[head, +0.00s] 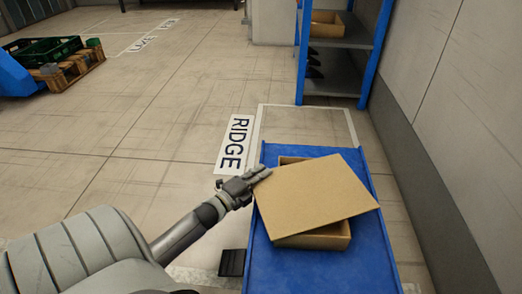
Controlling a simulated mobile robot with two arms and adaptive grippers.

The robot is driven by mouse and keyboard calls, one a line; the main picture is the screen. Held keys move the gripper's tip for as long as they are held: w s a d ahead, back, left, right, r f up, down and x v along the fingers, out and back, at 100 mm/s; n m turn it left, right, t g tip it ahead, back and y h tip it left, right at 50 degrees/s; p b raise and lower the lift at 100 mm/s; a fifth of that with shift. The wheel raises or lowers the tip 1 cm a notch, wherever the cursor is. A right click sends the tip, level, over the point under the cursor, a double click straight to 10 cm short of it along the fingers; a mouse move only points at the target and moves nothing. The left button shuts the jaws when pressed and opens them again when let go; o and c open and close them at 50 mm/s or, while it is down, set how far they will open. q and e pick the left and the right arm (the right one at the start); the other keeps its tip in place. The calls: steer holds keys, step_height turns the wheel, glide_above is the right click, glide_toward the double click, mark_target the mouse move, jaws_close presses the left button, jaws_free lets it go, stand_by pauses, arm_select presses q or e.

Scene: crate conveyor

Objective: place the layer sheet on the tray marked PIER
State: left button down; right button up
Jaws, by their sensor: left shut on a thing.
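The layer sheet (315,190) is a flat, square tan board. It lies at an angle over a tan tray or shallow box (318,240) on a blue surface (360,262). The sheet hides most of that tray; its near wall and a far-left corner show. I cannot tell whether sheet and tray touch. My left gripper (258,176) is shut on the sheet's left edge. No PIER marking is readable in view. My right gripper is not in view.
A floor sign reading RIDGE (234,144) lies left of the blue surface. A blue-framed shelf (336,68) with a tan box (326,26) stands behind. A wall (449,120) runs along the right. A wooden pallet (75,70) with green crates (42,50) is far left.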

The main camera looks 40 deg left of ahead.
arm_select(q)
steer(key=c, duration=1.5)
jaws_free()
steer(key=shift+c, duration=0.2)
steer(key=shift+s, duration=0.1)
